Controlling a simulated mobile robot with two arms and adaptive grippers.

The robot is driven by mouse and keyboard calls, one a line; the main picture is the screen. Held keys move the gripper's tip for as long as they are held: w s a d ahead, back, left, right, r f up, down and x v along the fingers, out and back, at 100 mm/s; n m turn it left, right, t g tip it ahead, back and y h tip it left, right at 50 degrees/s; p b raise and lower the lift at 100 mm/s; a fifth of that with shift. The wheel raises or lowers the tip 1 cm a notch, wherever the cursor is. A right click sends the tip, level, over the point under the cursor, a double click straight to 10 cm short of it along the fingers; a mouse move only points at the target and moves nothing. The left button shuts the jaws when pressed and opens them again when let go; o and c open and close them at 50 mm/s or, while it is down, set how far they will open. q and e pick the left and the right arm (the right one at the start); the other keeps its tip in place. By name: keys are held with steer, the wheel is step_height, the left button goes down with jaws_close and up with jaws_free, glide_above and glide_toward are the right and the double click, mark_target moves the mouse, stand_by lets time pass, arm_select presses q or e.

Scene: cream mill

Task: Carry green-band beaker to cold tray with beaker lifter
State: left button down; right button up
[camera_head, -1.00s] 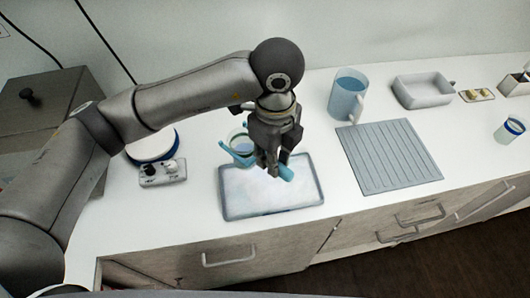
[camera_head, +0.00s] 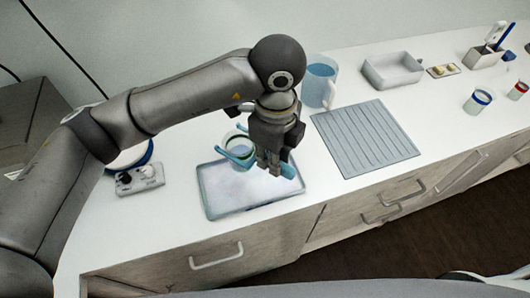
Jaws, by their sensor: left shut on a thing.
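My left gripper (camera_head: 270,168) is shut on the blue beaker lifter (camera_head: 289,171), whose handle end sticks out to the right of the fingers. The lifter's holding end is around the green-band beaker (camera_head: 238,144) at the gripper's left. The beaker looks upright, with pale blue liquid inside, and the fingers partly hide the lifter. The beaker and lifter are over the back part of the cold tray (camera_head: 222,210), a grey-rimmed tray with a pale, frosty surface. I cannot tell how far the beaker is above it. My right gripper is not in view.
A ribbed grey mat (camera_head: 365,138) lies right of the tray. Behind it stand a blue-filled jug (camera_head: 319,83) and a white basin (camera_head: 392,69). A blue-band beaker (camera_head: 477,102) and red-band beaker (camera_head: 517,91) stand far right. A control box (camera_head: 139,179) is left. The counter's front edge is close.

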arm_select(q)
steer(key=shift+s+d+f, duration=0.1)
steer(key=shift+s+d, duration=0.15)
steer(key=shift+d, duration=0.55)
steer(key=shift+f, duration=0.1)
steer(key=shift+f+b, duration=2.15)
steer(key=shift+b, duration=0.15)
steer(key=shift+f, duration=0.2)
steer(key=shift+f+b, duration=0.3)
steer(key=shift+b, duration=0.15)
steer(key=shift+f+b, duration=0.7)
steer(key=shift+f, duration=0.1)
steer(key=shift+f+b, duration=0.75)
steer(key=shift+b, duration=0.1)
steer(key=shift+f+b, duration=0.25)
steer(key=shift+b, duration=0.05)
